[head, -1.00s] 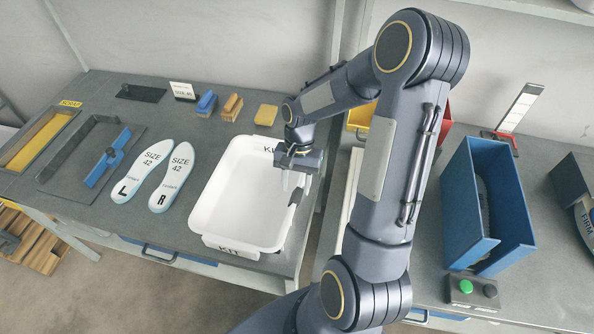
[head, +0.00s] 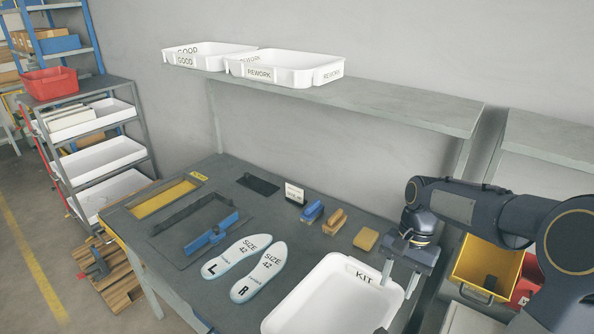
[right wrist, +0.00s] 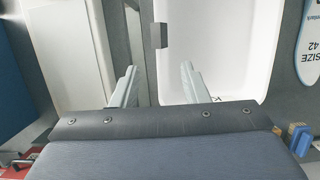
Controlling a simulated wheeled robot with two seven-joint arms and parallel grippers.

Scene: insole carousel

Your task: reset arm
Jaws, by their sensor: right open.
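My right gripper (head: 398,276) is in the head view at the right, above the right rim of the white KIT tray (head: 312,294). Its arm comes in from the right edge. In the right wrist view its two fingers (right wrist: 156,84) are apart with nothing between them, and the tray's rim shows beyond and below them. The tray looks empty where I see it; its near end is cut off by the head view's lower edge. My left gripper is not in view.
Two size 42 insoles, L (head: 236,256) and R (head: 259,272), lie left of the tray. GOOD (head: 207,54) and REWORK (head: 284,68) trays stand on the shelf above. A yellow bin (head: 486,268) is at right.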

